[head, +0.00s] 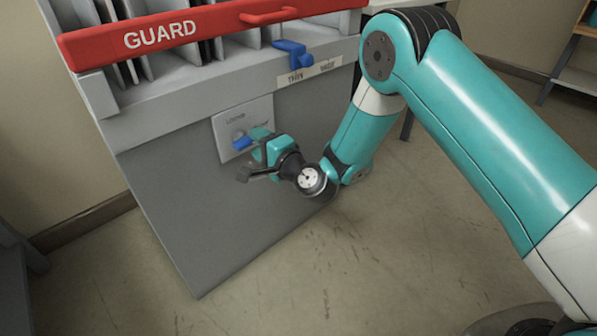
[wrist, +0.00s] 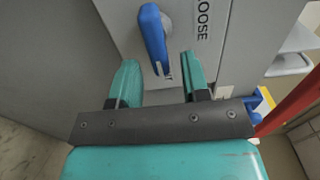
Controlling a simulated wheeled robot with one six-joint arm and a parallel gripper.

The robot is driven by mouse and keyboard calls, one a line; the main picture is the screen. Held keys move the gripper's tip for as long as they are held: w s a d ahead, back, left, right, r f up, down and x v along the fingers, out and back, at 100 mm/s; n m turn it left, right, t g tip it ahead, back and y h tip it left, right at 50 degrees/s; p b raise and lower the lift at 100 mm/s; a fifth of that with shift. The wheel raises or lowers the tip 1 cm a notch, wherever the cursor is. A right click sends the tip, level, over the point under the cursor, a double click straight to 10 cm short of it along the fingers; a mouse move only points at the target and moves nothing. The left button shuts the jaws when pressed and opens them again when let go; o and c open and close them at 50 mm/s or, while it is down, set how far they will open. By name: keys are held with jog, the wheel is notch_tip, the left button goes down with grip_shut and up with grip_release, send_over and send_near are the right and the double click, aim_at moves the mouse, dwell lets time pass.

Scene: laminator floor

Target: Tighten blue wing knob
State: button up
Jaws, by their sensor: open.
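The blue wing knob (head: 241,142) sits on a light plate on the grey front of the machine. In the wrist view the knob (wrist: 152,35) is an elongated blue wing, slightly tilted, with its lower end near the gap between my fingertips. My gripper (head: 252,155) is open at the plate, close to the knob. In the wrist view the two teal fingers of my gripper (wrist: 159,70) are apart, and the knob lies mostly beyond their tips. I cannot tell whether either finger touches it. In the head view my gripper partly hides the plate.
The word LOOSE (wrist: 203,20) is printed on the plate beside the knob. A red GUARD bar (head: 205,30) runs along the machine's top. A second blue handle (head: 293,54) sits on the ledge above a small label. The floor (head: 300,280) in front is clear.

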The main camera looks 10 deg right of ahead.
jog(key=b+v, duration=1.4)
jog(key=b, duration=0.2)
jog(key=shift+s+d+b, duration=0.2)
jog(key=shift+d+b, duration=0.15)
jog(key=shift+b, duration=0.05)
